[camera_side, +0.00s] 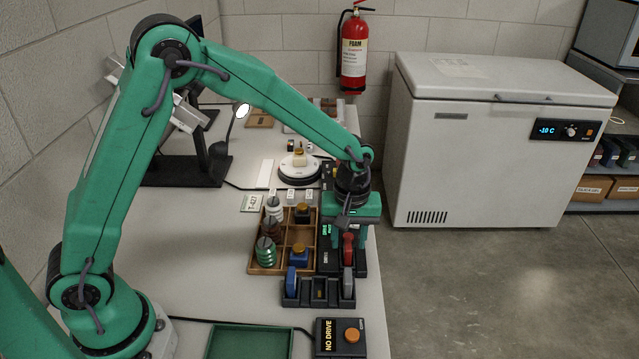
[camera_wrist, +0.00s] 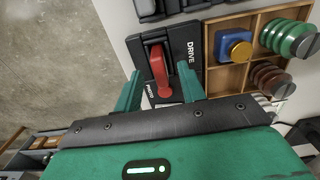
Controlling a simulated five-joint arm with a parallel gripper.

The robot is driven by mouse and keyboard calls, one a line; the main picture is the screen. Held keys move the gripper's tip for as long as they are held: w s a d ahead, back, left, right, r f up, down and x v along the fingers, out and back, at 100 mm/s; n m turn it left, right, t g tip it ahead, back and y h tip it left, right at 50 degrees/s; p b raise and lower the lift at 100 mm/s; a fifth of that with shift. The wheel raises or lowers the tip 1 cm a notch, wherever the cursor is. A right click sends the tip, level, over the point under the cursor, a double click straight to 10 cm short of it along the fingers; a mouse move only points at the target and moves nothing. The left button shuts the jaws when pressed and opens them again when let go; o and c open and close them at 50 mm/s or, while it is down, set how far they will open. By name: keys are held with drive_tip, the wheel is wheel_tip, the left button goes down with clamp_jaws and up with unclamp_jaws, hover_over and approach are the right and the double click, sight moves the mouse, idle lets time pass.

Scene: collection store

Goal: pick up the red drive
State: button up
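The red drive (camera_side: 348,250) stands in a black dock marked DRIVE (camera_side: 327,262) at the right side of the table. In the wrist view the red drive (camera_wrist: 160,70) shows as a red handle-like shape on the black dock (camera_wrist: 184,48). My gripper (camera_side: 348,237) points down over it. In the wrist view my gripper's two green fingers (camera_wrist: 159,82) are apart, one on each side of the red drive, with gaps visible. The gripper is open and holds nothing. How far the fingertips are above the dock is hard to tell.
A dark rack (camera_side: 319,297) with blue and grey pieces stands in front of the dock. A wooden compartment tray (camera_side: 284,262) with spools and knobbed blocks is close on the left. A NO DRIVE box (camera_side: 340,346) and green tray (camera_side: 250,341) are nearer. The left table area is clear.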

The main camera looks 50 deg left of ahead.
drive_tip(key=shift+f, duration=1.4)
clamp_jaws()
